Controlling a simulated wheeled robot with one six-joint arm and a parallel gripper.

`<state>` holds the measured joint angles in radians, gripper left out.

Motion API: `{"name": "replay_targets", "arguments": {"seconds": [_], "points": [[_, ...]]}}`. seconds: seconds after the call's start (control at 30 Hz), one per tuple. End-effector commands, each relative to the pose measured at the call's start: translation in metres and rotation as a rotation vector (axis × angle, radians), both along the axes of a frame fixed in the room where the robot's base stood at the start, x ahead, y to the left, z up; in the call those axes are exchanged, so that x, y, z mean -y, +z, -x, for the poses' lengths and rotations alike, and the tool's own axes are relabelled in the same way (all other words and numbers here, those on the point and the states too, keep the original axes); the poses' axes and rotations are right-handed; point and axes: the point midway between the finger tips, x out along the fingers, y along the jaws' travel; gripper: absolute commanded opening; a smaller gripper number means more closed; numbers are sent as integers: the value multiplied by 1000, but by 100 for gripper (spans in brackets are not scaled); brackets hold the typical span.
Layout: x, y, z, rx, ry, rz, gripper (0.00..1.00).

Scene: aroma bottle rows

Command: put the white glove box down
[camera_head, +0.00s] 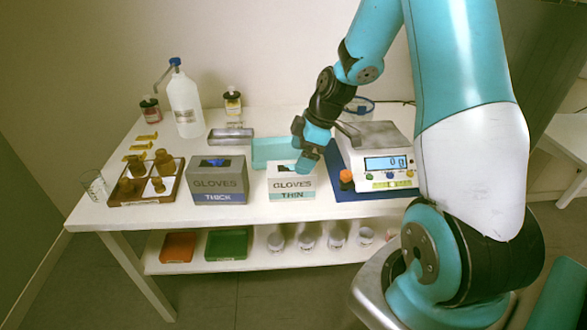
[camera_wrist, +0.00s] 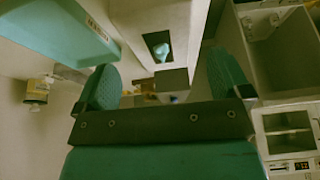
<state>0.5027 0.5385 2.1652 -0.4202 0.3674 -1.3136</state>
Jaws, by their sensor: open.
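The white glove box (camera_head: 291,187), marked GLOVES THIN with a teal band, stands upright on the white table near its front edge. A blue glove shows in its top opening. My gripper (camera_head: 306,164) is just above and behind the box, at its right rear. In the wrist view the box (camera_wrist: 185,20) shows beyond my gripper (camera_wrist: 165,85), with the dark opening and glove visible. The two green fingers are spread wide, with nothing clamped between them. Whether a finger touches the box is hard to tell.
A teal tray (camera_head: 268,147) lies behind. The scale (camera_head: 380,145) on a blue mat (camera_head: 345,183) and an orange-capped item (camera_head: 346,176) are close on the right.

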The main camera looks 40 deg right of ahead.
Motion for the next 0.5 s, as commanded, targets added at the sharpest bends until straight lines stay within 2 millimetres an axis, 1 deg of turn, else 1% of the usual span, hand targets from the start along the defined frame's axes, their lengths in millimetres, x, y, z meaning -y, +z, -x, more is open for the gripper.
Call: {"name": "replay_targets", "arguments": {"seconds": [0.03,0.1,0.27,0.33,0.37,0.43,0.47,0.5], "points": [[4,11,2,4,-3,2,96],[8,22,5,3,-2,2,96],[13,39,9,1,0,0,96],[7,46,10,-3,-2,-2,96],[0,51,11,-8,-4,-5,96],[-31,68,15,-31,-17,-17,96],[-49,77,20,-45,-28,-24,96],[-77,91,29,-69,-44,-35,96]]}}
